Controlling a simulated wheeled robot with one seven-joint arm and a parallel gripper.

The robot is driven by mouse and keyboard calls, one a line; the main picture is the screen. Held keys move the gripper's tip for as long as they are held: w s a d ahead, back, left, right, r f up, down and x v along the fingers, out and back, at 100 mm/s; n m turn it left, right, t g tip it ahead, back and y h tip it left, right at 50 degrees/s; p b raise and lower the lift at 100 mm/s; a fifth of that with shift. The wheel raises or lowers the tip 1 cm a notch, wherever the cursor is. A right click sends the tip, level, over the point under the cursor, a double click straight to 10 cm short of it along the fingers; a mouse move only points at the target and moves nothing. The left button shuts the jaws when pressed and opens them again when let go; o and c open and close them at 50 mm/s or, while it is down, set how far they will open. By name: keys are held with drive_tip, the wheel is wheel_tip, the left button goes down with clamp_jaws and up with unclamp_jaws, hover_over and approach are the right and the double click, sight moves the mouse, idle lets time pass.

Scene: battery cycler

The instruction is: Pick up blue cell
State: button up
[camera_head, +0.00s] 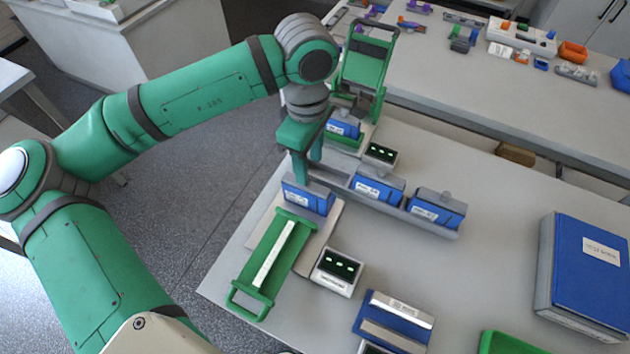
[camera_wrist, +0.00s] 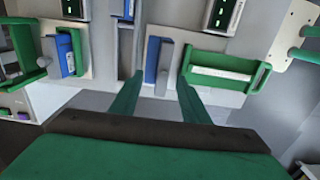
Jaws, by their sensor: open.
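A blue cell (camera_head: 305,200) with a white label and grey top handle stands in the near cycler station, behind the lowered green lever frame (camera_head: 262,270). My gripper (camera_head: 306,170) is open, pointing down just above this cell. In the wrist view my fingers (camera_wrist: 160,88) are apart, with the cell (camera_wrist: 151,60) and its grey handle (camera_wrist: 163,68) between and beyond their tips. Contact cannot be told. Two more blue cells, the nearer-left one (camera_head: 378,186) and the right one (camera_head: 437,208), stand on a grey rack (camera_head: 340,178). Another cell (camera_head: 343,128) sits in the far station.
The far station's green lever frame (camera_head: 365,62) stands raised. Small display boxes (camera_head: 337,272) and (camera_head: 381,154) stand beside the stations. The table's middle right is clear.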

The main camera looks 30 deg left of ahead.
sight(306, 190)
wheel_tip(306, 190, down, 5)
drive_tip(key=shift+a+r, duration=0.1)
drive_tip(key=shift+r, duration=0.1)
drive_tip(key=shift+s+f, duration=0.15)
drive_tip(key=shift+f, duration=0.3)
drive_tip(key=f, duration=0.4)
drive_tip(key=shift+s+a, duration=0.1)
drive_tip(key=shift+s, duration=0.25)
drive_tip(key=shift+w+f, duration=0.1)
drive_tip(key=shift+f, duration=0.4)
